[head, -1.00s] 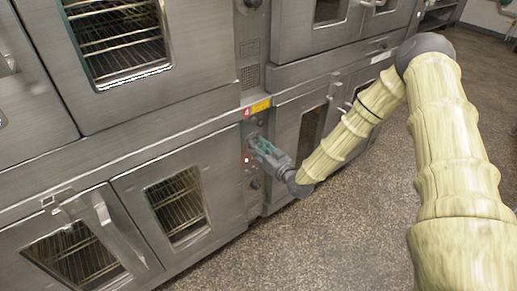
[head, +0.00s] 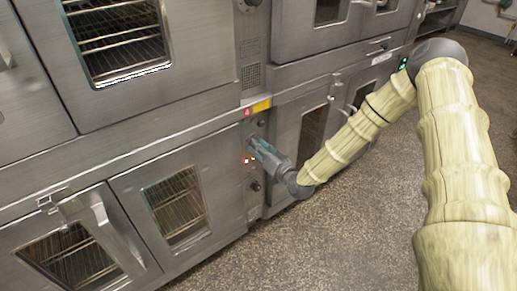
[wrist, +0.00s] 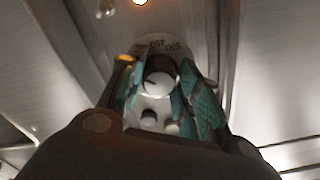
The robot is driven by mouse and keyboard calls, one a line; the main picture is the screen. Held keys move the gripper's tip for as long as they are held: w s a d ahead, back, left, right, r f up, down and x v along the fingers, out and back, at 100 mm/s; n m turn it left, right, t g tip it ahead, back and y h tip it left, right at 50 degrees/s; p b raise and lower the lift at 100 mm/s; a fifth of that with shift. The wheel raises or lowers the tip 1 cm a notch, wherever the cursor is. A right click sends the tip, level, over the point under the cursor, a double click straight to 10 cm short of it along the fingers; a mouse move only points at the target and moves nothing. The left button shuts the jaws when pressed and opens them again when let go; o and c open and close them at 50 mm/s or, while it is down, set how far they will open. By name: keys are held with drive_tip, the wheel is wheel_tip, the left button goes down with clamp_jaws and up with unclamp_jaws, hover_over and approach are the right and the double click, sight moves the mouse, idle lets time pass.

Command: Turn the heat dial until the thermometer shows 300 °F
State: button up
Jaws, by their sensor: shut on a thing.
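The heat dial (wrist: 160,80), dark-sided with a pale face and a dark mark, sits on a round pale plate with lettering (wrist: 165,44) in the wrist view. My gripper (wrist: 162,98) has its teal fingers on both sides of the dial and is shut on it. In the head view my gripper (head: 256,146) reaches the narrow control panel between the lower oven doors and hides the dial. A small red lit display (head: 248,160) shows just left of the gripper; its figures are too small to read.
Another dark knob (head: 255,186) sits lower on the panel. A lower oven door with a long handle (head: 104,222) is at the left. A yellow label (head: 261,105) is above the gripper. The speckled floor (head: 330,235) in front is clear.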

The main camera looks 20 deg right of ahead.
drive_tip(key=o, duration=1)
drive_tip(key=shift+o, duration=0.2)
drive_tip(key=v, duration=1.2)
